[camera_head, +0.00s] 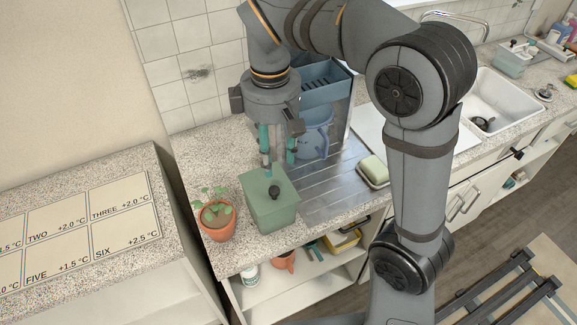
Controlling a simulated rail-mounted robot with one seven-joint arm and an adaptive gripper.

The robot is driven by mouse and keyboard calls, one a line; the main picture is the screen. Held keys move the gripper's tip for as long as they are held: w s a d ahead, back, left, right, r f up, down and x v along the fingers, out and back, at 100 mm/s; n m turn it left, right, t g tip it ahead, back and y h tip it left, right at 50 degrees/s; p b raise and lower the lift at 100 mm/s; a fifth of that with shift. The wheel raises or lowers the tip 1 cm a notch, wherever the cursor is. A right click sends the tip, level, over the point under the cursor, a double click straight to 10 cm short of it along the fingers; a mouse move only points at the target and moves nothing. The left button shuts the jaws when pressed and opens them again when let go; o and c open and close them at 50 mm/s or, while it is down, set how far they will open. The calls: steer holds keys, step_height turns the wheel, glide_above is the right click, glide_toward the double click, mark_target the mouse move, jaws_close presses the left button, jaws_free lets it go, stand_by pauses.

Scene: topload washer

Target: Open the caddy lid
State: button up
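The caddy (272,217) is a green box near the front edge of the counter. Its green lid (257,184) lies on top and looks closed, with a dark round knob (274,192) in the middle. My gripper (279,167) points down from above, just behind the knob in the picture. Its two teal-padded fingers are apart with nothing seen between them. I cannot tell whether a fingertip touches the back of the lid.
A potted plant (216,219) stands close left of the caddy. A blue rack (325,85) and a blue jug (317,133) are behind my gripper. A ridged drainboard (333,188) lies to the right, then a soap dish (374,172) and the sink (497,110).

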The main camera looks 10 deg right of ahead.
mark_target(274, 189)
steer(key=f, duration=0.6)
steer(key=f+b, duration=0.1)
steer(key=f, duration=0.3)
steer(key=shift+a+f, duration=0.1)
steer(key=shift+a, duration=0.15)
steer(key=shift+c, duration=1)
steer(key=c, duration=0.7)
jaws_close()
